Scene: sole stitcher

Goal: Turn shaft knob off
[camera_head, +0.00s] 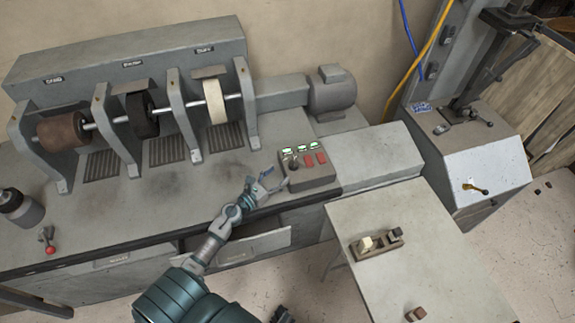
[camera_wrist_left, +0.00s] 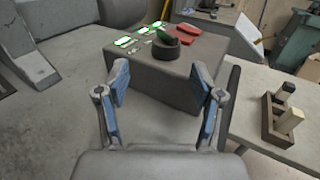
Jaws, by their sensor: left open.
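A grey control box (camera_head: 313,179) sits on the machine bench near its front edge. My left gripper (camera_head: 272,182) is open and empty, just left of the box in the head view. In the left wrist view the fingers (camera_wrist_left: 162,92) are spread in front of the box, apart from the knob. A dark shape at the bottom of the head view may be my right gripper.
The shaft (camera_head: 180,109) with its wheels stands at the back left, a motor (camera_head: 332,92) behind the box.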

